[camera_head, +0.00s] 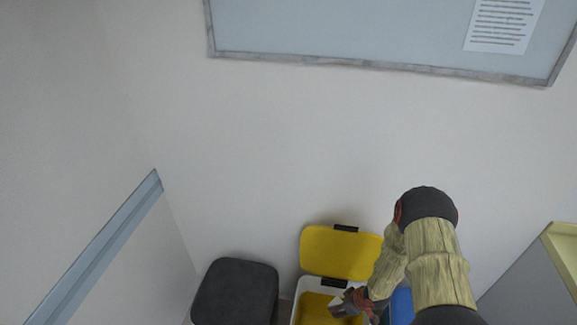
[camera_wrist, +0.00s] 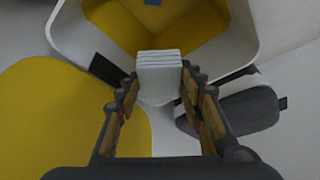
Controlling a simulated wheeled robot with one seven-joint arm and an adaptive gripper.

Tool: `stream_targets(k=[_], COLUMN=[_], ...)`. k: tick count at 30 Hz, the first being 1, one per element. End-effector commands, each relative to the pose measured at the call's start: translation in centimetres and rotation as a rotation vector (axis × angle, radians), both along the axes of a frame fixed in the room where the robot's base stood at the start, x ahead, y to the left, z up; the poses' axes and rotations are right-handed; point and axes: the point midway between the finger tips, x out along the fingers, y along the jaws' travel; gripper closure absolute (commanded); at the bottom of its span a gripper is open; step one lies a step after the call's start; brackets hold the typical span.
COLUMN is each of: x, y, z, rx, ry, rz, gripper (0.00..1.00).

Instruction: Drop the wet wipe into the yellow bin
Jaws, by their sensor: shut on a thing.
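The yellow bin has a white body and a yellow inside (camera_head: 312,312), and its yellow lid (camera_head: 340,252) stands open toward the wall. In the wrist view its white rim (camera_wrist: 75,35) and yellow inside (camera_wrist: 180,38) fill the top, with the lid (camera_wrist: 75,125) at the left. My gripper (camera_wrist: 160,82) is shut on the wet wipe (camera_wrist: 158,68), a white folded pad between the fingertips. In the head view my gripper (camera_head: 352,302) is over the right part of the bin's opening. The wipe's height above the rim is hard to tell.
A dark grey lidded bin (camera_head: 235,292) stands left of the yellow bin. A blue thing (camera_head: 401,306) shows right of it, partly hidden by my arm. A grey cabinet (camera_head: 530,285) is at the right. A notice board (camera_head: 380,35) hangs on the wall behind.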

Motion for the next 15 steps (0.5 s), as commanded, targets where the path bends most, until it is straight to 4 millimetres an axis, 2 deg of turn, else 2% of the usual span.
stream_targets(k=[8, 15], x=[0.1, 0.1], y=[0.2, 0.2], z=[-1.5, -4.1], rx=[-0.001, -0.001], ry=[0.001, 0.001], rz=[0.008, 0.005], gripper=[0.94, 0.94])
